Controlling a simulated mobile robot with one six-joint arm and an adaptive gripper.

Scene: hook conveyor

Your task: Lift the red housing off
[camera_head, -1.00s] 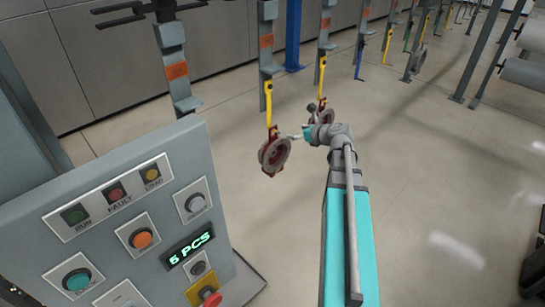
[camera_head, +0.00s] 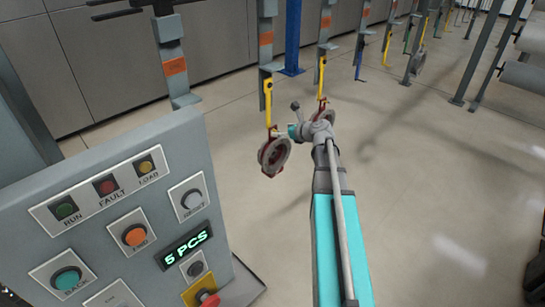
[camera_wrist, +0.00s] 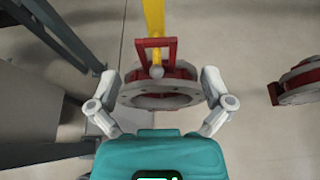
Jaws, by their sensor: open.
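A red housing with a grey round flange (camera_head: 273,155) hangs from a yellow hook (camera_head: 268,100). In the wrist view the red housing (camera_wrist: 160,93) hangs by its red bracket on the hook's lower end (camera_wrist: 153,20). My gripper (camera_wrist: 160,78) is open, with one finger on each side of the flange. A gap shows between each finger and the housing. In the head view my gripper (camera_head: 290,132) is just right of the housing, its fingers partly hidden. A second red housing (camera_head: 322,114) hangs behind my wrist and also shows at the right of the wrist view (camera_wrist: 300,82).
A grey control panel (camera_head: 120,215) with buttons and a "5 PCS" display stands at the left. Grey conveyor hangers (camera_head: 267,50) with orange labels line the back. A blue post (camera_head: 292,40) stands behind.

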